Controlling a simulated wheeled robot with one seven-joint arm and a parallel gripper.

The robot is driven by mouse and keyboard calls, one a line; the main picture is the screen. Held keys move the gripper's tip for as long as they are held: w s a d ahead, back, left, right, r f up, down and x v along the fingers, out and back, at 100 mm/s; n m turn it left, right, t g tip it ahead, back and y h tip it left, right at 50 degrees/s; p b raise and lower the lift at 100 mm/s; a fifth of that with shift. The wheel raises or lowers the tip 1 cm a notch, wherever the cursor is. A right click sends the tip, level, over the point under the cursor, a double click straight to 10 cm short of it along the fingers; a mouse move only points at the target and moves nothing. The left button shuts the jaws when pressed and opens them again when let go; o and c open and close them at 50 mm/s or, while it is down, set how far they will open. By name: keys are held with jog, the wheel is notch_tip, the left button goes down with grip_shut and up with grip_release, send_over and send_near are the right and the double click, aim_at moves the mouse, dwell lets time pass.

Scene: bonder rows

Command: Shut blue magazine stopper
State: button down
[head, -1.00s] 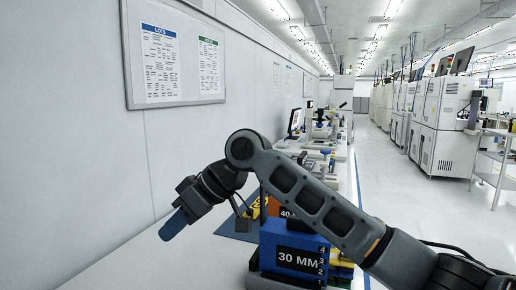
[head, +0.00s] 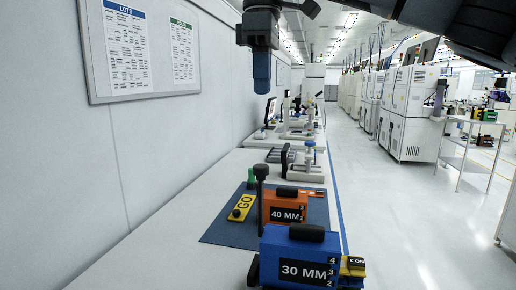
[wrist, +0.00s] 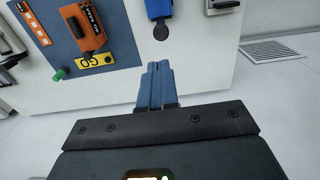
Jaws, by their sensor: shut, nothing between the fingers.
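The blue magazine (head: 275,250), marked 30 MM with a black handle on top, sits at the near right part of the bench. A dark upright post with a round knob, seemingly its stopper (head: 261,172), rises at its left end, overlapping the orange magazine behind. In the wrist view the blue magazine (wrist: 158,8) is at the top edge, partly cut off, with the dark round knob (wrist: 160,32) at its near end. My gripper (head: 262,88) points down, high above the bench, shut and empty. Its blue fingers (wrist: 158,70) are apart from the knob in the wrist view.
An orange 40 MM magazine (head: 285,209) stands on a dark blue mat (head: 222,232) with a yellow GO gauge (head: 241,206) and a green-topped piece (head: 251,178). A yellow block (head: 352,268) sits right of the blue magazine. The bench (head: 150,245) to the left is clear.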

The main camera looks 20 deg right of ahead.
aim_at(262, 165)
notch_tip(262, 165, down, 14)
jog(key=shift+r+p, duration=0.1)
jog(key=shift+p, duration=0.35)
